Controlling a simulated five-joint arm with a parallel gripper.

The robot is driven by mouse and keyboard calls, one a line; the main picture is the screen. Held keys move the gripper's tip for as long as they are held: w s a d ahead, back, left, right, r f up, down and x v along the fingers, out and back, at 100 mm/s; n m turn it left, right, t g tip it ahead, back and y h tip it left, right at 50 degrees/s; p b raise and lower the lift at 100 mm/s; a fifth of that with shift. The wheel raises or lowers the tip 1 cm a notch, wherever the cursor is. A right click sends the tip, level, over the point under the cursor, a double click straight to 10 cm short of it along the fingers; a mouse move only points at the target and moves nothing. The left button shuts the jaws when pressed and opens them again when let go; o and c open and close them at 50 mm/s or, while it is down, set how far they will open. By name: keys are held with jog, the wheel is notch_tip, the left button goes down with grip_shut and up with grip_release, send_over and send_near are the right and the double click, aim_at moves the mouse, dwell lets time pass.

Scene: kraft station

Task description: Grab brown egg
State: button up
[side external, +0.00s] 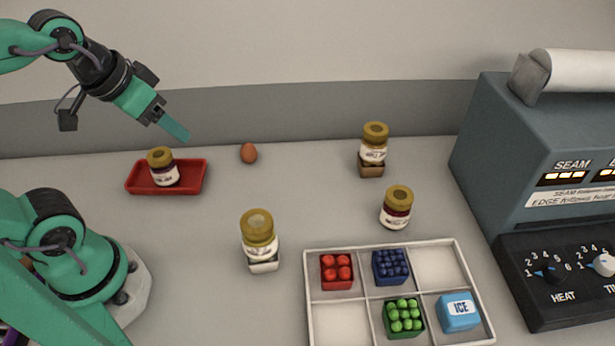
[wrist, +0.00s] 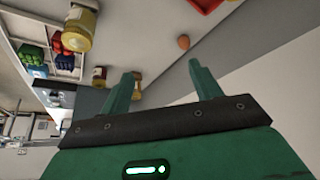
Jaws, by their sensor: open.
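The brown egg (side external: 248,153) stands on the pale table near the back wall, right of the red tray. My gripper (side external: 178,128) is in the air above and to the left of the egg, over the back of the red tray area, apart from everything. In the wrist view the egg (wrist: 183,42) shows beyond the fingertips, between them and closer to the right finger in the picture. My gripper (wrist: 165,70) is open and empty there.
A red tray (side external: 198,188) holds a jar (side external: 163,170). Other jars stand on small blocks or the table (side external: 258,235), (side external: 374,148), (side external: 396,205). A white divided tray (side external: 340,325) holds berry boxes and an ice block. A sealing machine (side external: 490,130) stands at right. Table around the egg is clear.

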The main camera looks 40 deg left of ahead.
jog(key=shift+w, duration=0.1)
jog(key=m+g, duration=0.4)
jog(key=g, duration=0.1)
send_over(247, 144)
jog(key=f, duration=1.5)
jog(key=shift+s+f, duration=0.15)
jog(key=shift+s, duration=0.15)
jog(key=shift+w+a+f+m+g, duration=0.2)
jog(key=shift+f+m+g, duration=0.1)
jog(key=shift+f, duration=0.15)
jog(key=shift+w+d+f, duration=0.1)
jog(key=shift+d+f, duration=0.05)
jog(key=shift+f, duration=3.75)
jog(key=c, duration=0.8)
